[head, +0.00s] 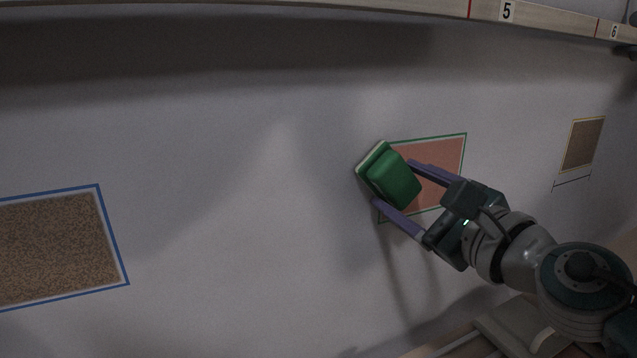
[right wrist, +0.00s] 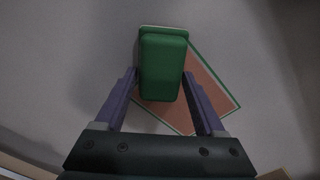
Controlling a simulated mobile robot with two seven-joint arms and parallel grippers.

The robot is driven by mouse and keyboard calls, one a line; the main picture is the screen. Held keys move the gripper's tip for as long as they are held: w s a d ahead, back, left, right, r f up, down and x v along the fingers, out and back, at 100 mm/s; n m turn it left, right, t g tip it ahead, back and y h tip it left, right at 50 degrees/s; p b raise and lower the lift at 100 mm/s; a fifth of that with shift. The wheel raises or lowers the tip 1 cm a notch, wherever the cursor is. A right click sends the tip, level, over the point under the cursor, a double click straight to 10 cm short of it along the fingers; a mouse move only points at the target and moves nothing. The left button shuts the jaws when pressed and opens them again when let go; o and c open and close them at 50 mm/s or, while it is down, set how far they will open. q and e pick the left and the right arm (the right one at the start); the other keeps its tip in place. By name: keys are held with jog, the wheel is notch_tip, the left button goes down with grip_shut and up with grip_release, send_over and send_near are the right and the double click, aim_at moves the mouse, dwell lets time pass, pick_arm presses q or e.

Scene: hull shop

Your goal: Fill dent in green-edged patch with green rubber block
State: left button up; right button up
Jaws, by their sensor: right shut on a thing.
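The green rubber block (head: 391,178) is between the purple fingers of my right gripper (head: 408,187), which is shut on it. A pale layer shows along the block's far edge. The block is tilted in the head view and covers the left part of the green-edged patch (head: 440,163). The patch has a salmon-coloured fill and sits on the grey hull wall. In the right wrist view the block (right wrist: 162,68) is held between both fingers (right wrist: 160,84), and the patch (right wrist: 208,92) shows behind and to its right. Whether the block touches the wall is unclear. My left gripper is not in view.
A blue-edged brown patch (head: 55,250) is at the left of the wall. A smaller yellow-edged brown patch (head: 583,145) is at the right. A numbered rail (head: 420,8) runs along the top. Wooden boards (head: 510,325) lie at the lower right. The wall between the patches is bare.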

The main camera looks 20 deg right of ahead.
aim_at(463, 165)
jog(key=shift+d+b, duration=0.3)
jog(key=shift+d, duration=0.1)
jog(key=shift+w+d+r+b, duration=0.1)
jog(key=shift+d+b, duration=0.1)
jog(key=shift+d, duration=0.4)
jog(key=shift+w+d+r+b, duration=0.1)
jog(key=shift+d+b, duration=0.1)
jog(key=shift+d, duration=0.4)
jog(key=d+b, duration=0.2)
jog(key=d, duration=0.1)
jog(key=d+b, duration=0.2)
jog(key=d, duration=0.1)
jog(key=d+b, duration=0.3)
jog(key=shift+w+f, duration=0.2)
jog(key=shift+w, duration=0.1)
jog(key=shift+d+f+b, duration=0.15)
jog(key=shift+d+b, duration=0.85)
jog(key=shift+b, duration=0.25)
jog(key=shift+w+d, duration=0.1)
jog(key=shift+d, duration=0.25)
jog(key=shift+r, duration=0.25)
